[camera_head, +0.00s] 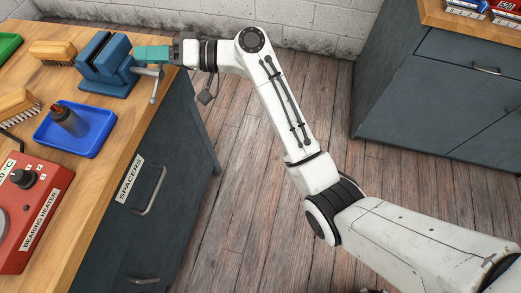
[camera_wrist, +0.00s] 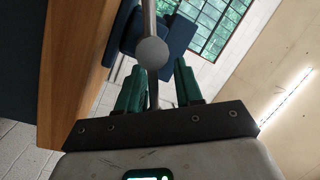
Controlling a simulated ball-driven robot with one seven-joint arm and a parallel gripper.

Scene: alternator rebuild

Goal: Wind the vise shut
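The blue vise (camera_head: 105,62) stands on the wooden bench near its right edge. Its metal handle bar (camera_head: 155,87) hangs at a slant off the vise's right side, over the bench edge. My gripper (camera_head: 143,54) reaches in from the right, with its green fingers beside the vise, just above the handle. In the wrist view my gripper (camera_wrist: 159,65) has its two green fingers spread apart. I cannot tell whether the vise jaws touch.
A blue tray (camera_head: 99,143) with a dark bottle (camera_head: 68,121) sits in front of the vise. Brushes (camera_head: 52,50) and a red bearing heater (camera_head: 35,215) are on the bench (camera_head: 112,195). A grey cabinet (camera_head: 440,95) stands right; the floor between is open.

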